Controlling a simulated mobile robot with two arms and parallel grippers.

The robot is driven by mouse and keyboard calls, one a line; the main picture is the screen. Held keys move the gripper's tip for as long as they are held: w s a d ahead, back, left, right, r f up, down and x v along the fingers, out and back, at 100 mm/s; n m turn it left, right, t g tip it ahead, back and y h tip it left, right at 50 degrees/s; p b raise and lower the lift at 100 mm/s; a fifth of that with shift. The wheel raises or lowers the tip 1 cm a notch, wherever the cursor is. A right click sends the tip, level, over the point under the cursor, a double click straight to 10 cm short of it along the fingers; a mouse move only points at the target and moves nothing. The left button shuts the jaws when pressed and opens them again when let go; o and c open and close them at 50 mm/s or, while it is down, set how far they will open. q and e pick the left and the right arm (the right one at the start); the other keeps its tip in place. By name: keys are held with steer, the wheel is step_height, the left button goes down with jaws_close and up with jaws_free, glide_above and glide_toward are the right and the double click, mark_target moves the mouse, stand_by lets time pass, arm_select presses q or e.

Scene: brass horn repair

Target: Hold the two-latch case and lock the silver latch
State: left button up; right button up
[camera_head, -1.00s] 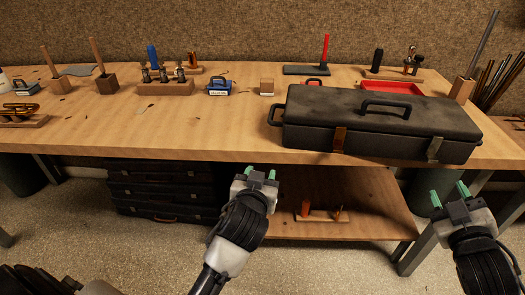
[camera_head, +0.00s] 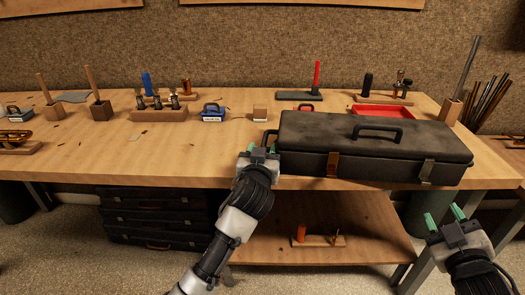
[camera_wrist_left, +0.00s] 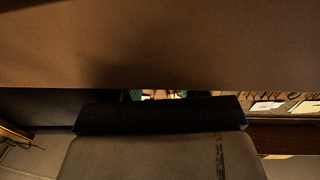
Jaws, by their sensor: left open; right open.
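The black two-latch case (camera_head: 380,140) lies closed along the front of the workbench, right of centre. Its front carries a brass latch (camera_head: 332,165) on the left and the silver latch (camera_head: 427,171) on the right. Whether either latch is locked is too small to tell. My left gripper (camera_head: 262,150) is open and empty at the bench's front edge, just below and in front of the case's left end handle (camera_head: 268,137). I cannot tell whether it touches. My right gripper (camera_head: 443,219) is open and empty, below and in front of the silver latch end, apart from the case.
A red tray (camera_head: 381,110) and tool stands are behind the case. A small wooden block (camera_head: 260,112) and a blue padlock-like box (camera_head: 213,114) stand left of it. Brown and dark surfaces fill most of the left wrist view.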

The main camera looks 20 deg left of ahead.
arm_select(q)
steer(key=shift+w+a, duration=0.1)
steer(key=shift+w, duration=0.3)
steer(key=shift+c, duration=0.2)
jaws_close()
stand_by(1.0)
